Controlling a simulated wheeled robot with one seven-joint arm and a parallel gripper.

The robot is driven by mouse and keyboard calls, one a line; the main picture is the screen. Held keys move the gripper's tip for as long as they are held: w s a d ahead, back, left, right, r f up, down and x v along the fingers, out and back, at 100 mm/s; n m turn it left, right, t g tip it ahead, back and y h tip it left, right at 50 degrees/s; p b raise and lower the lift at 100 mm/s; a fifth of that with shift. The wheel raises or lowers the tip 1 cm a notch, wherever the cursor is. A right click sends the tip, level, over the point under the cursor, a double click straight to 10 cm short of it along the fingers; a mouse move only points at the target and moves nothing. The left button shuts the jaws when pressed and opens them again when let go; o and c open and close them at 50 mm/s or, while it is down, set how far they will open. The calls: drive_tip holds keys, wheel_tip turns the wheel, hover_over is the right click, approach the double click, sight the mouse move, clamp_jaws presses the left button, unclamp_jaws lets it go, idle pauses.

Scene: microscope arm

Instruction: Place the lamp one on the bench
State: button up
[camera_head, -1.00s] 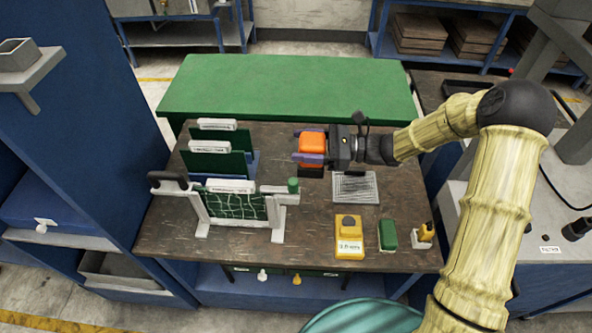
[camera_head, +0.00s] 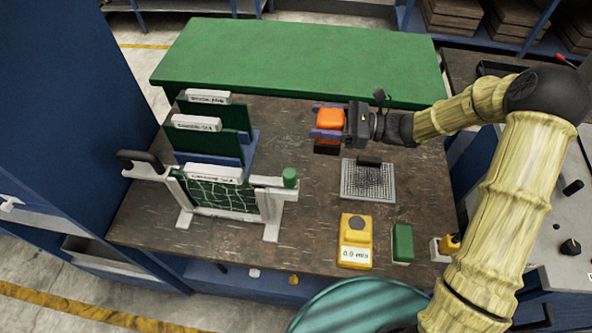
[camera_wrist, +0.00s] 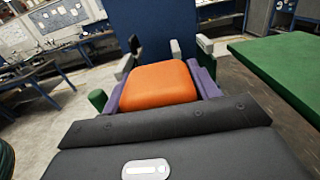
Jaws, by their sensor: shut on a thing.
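An orange block-like thing (camera_head: 331,119), which may be the lamp, is between the purple fingers of my gripper (camera_head: 327,120). It also shows in the wrist view (camera_wrist: 158,84), with a purple finger on each side. My gripper is shut on it and points left above the back part of the dark bench (camera_head: 300,165). A dark piece (camera_head: 327,147) shows just below the gripper; whether it is part of the held thing or lies on the bench I cannot tell.
A rack with green boards (camera_head: 215,190) stands at the left of the bench. A grey mesh plate (camera_head: 368,181), a yellow meter (camera_head: 355,240) and a green block (camera_head: 402,243) lie at the right. A green table (camera_head: 300,55) stands behind. Bare bench shows between rack and meter.

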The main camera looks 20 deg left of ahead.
wheel_tip(320, 180, down, 10)
drive_tip(key=w+b, duration=0.1)
drive_tip(key=b, duration=0.7)
drive_tip(key=shift+f+b, duration=0.15)
drive_tip(key=shift+b, duration=0.25)
wheel_tip(320, 180, down, 6)
drive_tip(key=shift+p, duration=0.35)
drive_tip(key=shift+f, duration=0.1)
drive_tip(key=shift+f, duration=1.9)
drive_tip(key=shift+f, duration=0.15)
